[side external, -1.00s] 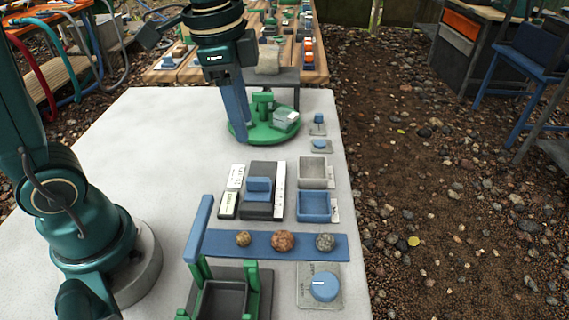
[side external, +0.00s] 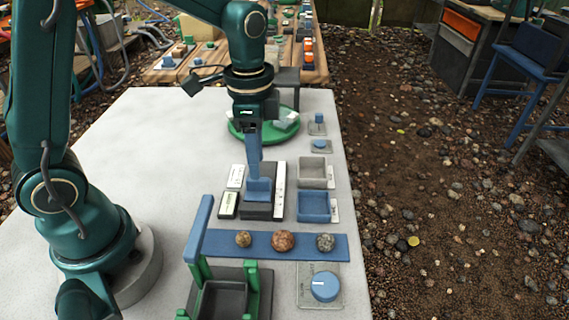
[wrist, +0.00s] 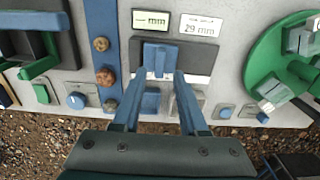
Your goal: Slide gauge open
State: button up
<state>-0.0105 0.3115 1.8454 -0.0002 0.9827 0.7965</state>
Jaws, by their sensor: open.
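The gauge (side external: 258,210) is a dark block on the pale table with a blue slider (side external: 259,190) and a white scale strip along one side. The slider also shows in the wrist view (wrist: 160,55). My gripper (wrist: 160,76) is open, its two blue fingers pointing at the slider with their tips at its near edge. In the side view one finger overlaps the slider, and I cannot tell whether they touch. Beside the gauge, one small display (wrist: 151,19) reads a dash and "mm". The label plate (wrist: 199,25) reads 29 mm.
A grey tray (side external: 331,172) and a blue tray (side external: 330,207) lie right of the gauge. A blue bar (side external: 300,246) with three stones is in front. A green round plate (side external: 240,136) stands behind. A blue knob (side external: 324,286) is at front right.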

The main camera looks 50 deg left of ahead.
jog(key=shift+f, duration=2)
grip_shut()
dwell(0.4)
jog(key=shift+w+a, duration=1.85)
jog(key=shift+w, duration=0.05)
grip_release()
